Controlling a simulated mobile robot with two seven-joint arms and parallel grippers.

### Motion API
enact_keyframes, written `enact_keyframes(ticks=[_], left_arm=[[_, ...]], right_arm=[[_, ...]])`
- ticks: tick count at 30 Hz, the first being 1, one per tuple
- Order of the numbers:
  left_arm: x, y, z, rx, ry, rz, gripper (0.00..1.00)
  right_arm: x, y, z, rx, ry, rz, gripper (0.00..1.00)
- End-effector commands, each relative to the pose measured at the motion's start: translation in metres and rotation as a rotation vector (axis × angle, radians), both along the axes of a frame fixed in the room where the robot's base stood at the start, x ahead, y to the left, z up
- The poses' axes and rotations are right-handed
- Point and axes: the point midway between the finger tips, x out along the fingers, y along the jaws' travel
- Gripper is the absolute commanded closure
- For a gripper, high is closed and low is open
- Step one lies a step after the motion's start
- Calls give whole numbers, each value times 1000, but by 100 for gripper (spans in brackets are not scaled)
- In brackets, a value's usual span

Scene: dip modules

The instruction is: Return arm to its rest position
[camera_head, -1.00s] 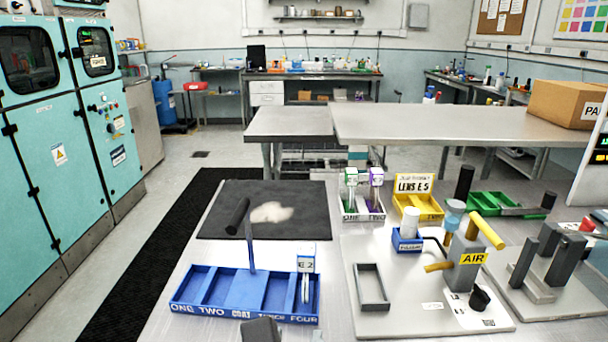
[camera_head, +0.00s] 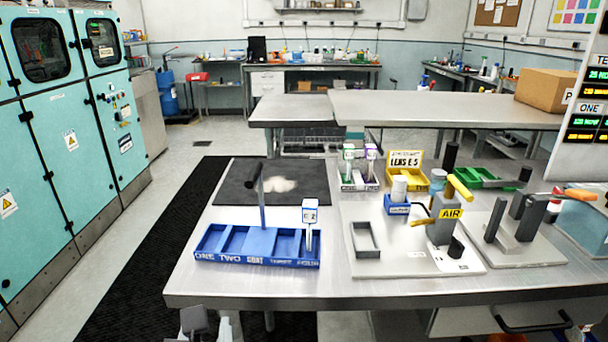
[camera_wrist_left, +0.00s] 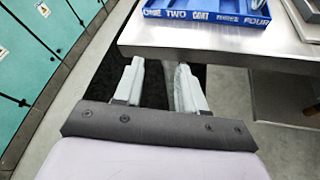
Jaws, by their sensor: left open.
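My left gripper (camera_head: 207,325) shows at the bottom edge of the head view, low in front of the table's front edge. In the left wrist view its two pale fingers (camera_wrist_left: 160,78) are apart with nothing between them. The blue tray (camera_head: 228,258) with the labels ONE, TWO, COAT and FOUR lies on the table beyond the gripper, apart from it. A white module marked E 2 (camera_head: 310,212) stands upright at the tray's right end. My right gripper is not in view.
The steel table's front edge (camera_head: 390,294) is close to the left gripper. A dark mat (camera_head: 225,188), grey fixture plate (camera_head: 355,212), AIR station (camera_head: 446,230) and yellow LENS bin (camera_head: 407,176) are on the table. Teal cabinets (camera_head: 70,160) stand at the left, with floor between.

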Motion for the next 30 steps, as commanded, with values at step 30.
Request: enact_keyframes(ticks=[30], left_arm=[[-44, 96, -229, -1795, 132, 893, 60]], right_arm=[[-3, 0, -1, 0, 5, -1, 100]])
